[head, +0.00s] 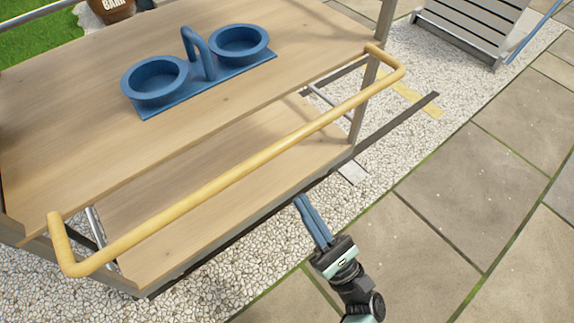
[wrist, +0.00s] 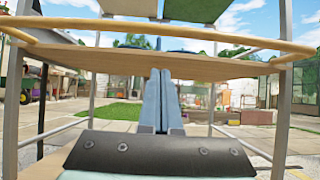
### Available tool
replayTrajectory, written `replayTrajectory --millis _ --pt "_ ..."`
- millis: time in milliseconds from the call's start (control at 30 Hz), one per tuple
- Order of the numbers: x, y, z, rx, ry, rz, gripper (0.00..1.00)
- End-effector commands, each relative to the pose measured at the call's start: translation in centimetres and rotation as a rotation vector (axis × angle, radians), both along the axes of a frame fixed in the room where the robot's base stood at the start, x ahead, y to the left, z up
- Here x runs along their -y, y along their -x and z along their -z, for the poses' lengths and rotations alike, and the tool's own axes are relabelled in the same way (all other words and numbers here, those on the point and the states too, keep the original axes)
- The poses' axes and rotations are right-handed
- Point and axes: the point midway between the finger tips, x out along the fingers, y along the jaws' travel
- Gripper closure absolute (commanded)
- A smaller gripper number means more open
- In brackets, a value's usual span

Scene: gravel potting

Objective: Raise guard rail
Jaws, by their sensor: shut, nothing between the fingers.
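The guard rail (head: 235,172) is a yellow U-shaped bar on the front of the wooden cart's upper shelf (head: 60,125). It sticks outward from the front edge, about level with the shelf, with its long bar apart from the edge. In the wrist view the guard rail (wrist: 225,37) crosses above my fingers, with the underside of the upper shelf behind it. My gripper (head: 299,200) is shut and empty. It is in front of the cart, lower than the rail and not visibly touching it. Its blue fingers (wrist: 160,75) point towards the cart.
A blue double-cup holder (head: 203,78) with a looped handle stands on the upper shelf. A lower shelf (head: 215,205) lies beneath, and metal posts (wrist: 283,105) stand at the cart's sides. A grey slatted crate (head: 470,25) is at the back right. The paving right of the cart is clear.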

Motion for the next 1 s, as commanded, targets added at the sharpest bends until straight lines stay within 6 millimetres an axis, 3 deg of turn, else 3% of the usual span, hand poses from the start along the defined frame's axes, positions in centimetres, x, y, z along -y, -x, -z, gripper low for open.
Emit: replayTrajectory --millis 233,533,1000 --pt "-2.8 -3.6 -3.0 0.004 0.002 -0.002 1.0" --pt "-2.9 -3.9 -6.1 0.002 0.002 0.001 1.0" --pt "-2.9 -4.0 -6.7 -0.001 0.002 0.001 1.0"
